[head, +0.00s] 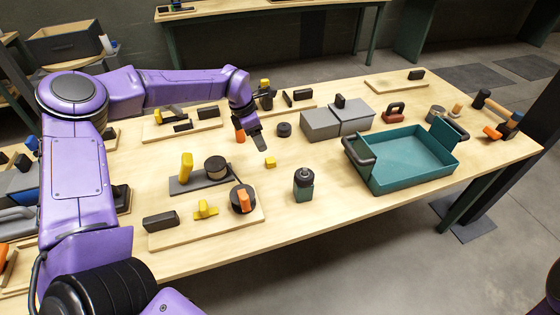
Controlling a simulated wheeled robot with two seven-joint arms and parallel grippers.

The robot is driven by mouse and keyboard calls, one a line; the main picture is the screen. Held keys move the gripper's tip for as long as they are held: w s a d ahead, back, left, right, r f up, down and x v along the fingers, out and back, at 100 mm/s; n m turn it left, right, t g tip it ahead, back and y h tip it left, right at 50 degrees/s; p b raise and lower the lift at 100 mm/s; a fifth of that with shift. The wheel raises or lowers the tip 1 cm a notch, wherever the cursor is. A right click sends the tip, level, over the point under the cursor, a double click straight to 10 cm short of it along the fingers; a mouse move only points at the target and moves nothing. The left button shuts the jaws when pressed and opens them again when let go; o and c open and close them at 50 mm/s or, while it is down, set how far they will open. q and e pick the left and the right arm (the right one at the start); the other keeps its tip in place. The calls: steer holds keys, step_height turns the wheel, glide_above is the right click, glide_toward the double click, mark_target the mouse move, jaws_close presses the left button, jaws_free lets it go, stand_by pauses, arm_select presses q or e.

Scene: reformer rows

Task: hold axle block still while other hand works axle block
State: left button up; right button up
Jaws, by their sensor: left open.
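I cannot tell for sure which part is the axle block. One candidate is a dark flat base (188,186) with an upright yellow piece (187,166) and a dark round piece (215,167), on the near left of the table. Another is a dark block with a green lower part (303,186), standing alone near the front edge. My left gripper (252,141) points down above the table behind these parts. It is open and looks empty. A small orange patch (240,136) shows beside it. My right gripper is out of view.
A wooden board (240,225) with dark, yellow and orange parts lies in front. A small yellow cube (270,162) and a dark round part (284,129) lie near my gripper. Grey boxes (320,125) and a teal tray (405,185) stand right. The front-right table is clear.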

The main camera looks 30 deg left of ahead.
arm_select(q)
steer(key=shift+w+f, duration=0.2)
steer(key=shift+f, duration=0.2)
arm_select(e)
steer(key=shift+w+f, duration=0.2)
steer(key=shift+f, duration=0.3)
arm_select(q)
glide_above(269, 160)
steer(key=s+a, duration=0.1)
step_height(269, 160, down, 5)
steer(key=shift+s+f, duration=0.1)
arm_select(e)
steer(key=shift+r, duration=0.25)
